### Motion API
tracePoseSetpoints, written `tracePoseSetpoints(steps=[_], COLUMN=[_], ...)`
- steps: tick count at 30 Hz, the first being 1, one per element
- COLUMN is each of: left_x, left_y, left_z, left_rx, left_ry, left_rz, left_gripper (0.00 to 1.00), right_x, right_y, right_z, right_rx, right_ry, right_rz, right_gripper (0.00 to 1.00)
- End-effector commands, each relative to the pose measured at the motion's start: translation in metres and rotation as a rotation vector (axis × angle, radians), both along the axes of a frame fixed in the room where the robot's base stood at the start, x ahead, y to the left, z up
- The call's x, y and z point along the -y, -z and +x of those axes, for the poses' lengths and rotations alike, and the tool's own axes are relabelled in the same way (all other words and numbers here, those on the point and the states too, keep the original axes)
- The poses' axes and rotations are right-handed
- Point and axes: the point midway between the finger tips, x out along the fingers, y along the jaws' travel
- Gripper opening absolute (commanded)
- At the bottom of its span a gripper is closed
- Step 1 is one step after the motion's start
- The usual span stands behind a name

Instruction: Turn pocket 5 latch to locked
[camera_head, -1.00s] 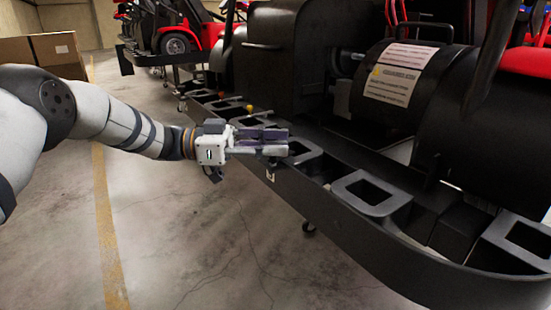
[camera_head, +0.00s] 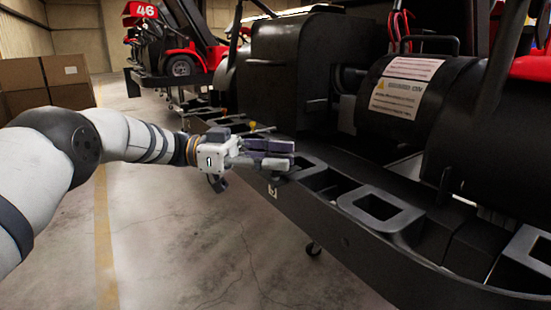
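My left gripper (camera_head: 292,155) reaches in from the left over the outer edge of the black kart rail (camera_head: 330,222). Its two dark fingers lie close together and point right, beside a square-framed pocket (camera_head: 308,167). Whether a small gap stays between them is unclear. A small pale lock-like mark (camera_head: 272,191) shows on the rail's outer wall, just below the fingers. A yellow knob (camera_head: 253,125) stands behind the gripper. I cannot make out the pocket 5 latch or a pocket number; the gripper may hide it. My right gripper is not in view.
More framed pockets, such as one at the front (camera_head: 380,207), line the rail. A black cylindrical housing with a warning label (camera_head: 405,86) stands behind it. Red karts (camera_head: 190,60) and cardboard boxes (camera_head: 45,83) are farther back. The concrete floor (camera_head: 150,240) at left is open.

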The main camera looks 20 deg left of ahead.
Motion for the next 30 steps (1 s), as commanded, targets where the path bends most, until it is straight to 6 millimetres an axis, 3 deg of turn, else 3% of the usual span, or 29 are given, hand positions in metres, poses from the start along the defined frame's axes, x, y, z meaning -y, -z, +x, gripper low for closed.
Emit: tracePoseSetpoints(steps=[10,18,21,30], left_x=[-0.003,-0.057,-0.069,-0.075], left_y=[0.0,0.001,0.001,0.0], left_z=[0.0,-0.005,-0.007,-0.008], left_rx=[0.0,0.002,0.001,0.001], left_ry=[-0.002,-0.004,-0.002,0.0], left_rz=[0.001,0.002,0.001,0.0], left_gripper=[0.45,0.45,0.45,0.45], right_x=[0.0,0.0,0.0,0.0], right_y=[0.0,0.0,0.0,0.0], right_z=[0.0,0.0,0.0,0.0], right_rx=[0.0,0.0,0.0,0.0], right_ry=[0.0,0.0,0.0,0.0], right_rz=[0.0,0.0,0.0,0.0], right_gripper=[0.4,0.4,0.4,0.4])
